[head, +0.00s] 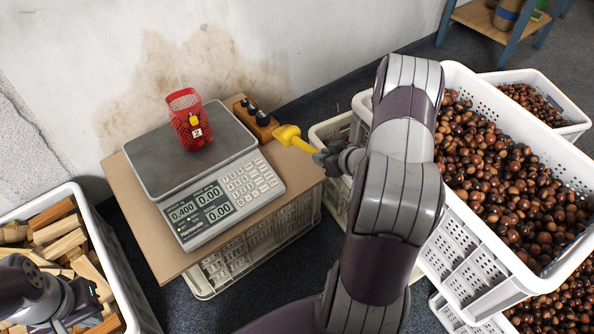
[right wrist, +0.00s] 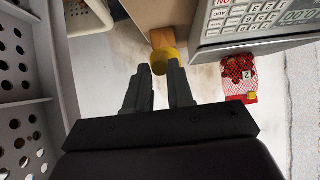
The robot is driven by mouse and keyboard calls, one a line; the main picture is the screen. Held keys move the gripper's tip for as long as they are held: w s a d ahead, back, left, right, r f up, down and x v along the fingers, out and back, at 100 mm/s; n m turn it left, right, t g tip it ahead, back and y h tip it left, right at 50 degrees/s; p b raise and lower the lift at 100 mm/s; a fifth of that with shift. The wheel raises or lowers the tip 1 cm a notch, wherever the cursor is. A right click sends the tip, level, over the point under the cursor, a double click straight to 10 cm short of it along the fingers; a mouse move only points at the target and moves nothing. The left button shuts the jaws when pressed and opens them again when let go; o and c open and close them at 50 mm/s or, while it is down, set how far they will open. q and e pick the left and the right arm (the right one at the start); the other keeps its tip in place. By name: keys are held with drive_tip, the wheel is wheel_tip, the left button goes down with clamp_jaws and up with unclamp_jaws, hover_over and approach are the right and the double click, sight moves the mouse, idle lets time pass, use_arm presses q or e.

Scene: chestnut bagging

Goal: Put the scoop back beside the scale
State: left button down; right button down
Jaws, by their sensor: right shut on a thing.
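The yellow scoop (head: 289,136) is held by its handle in my right gripper (head: 327,157), at the right edge of the scale's board. In the right wrist view the yellow scoop (right wrist: 164,61) shows just beyond the fingertips (right wrist: 162,75); the jaws are shut on it. Whether the scoop touches the board is unclear. The scale (head: 226,204) stands left of the scoop with a lit display. A red mesh bag (head: 184,106) tagged 2 stands on its pan, with chestnuts inside. My left gripper (head: 75,306) is at the bottom left; its fingers are partly cut off.
A wooden block with dark weights (head: 262,126) sits beside the scale, close to the scoop. A crate full of chestnuts (head: 465,226) is at the right. A crate of wood pieces (head: 113,254) is at the left. The board's (head: 298,172) front right corner is bare.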

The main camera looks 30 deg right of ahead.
wheel_tip(320, 180, down, 9)
drive_tip(key=b, duration=0.4)
drive_tip(key=shift+b, duration=0.35)
drive_tip(key=shift+f, duration=0.25)
drive_tip(key=c, duration=1)
unclamp_jaws()
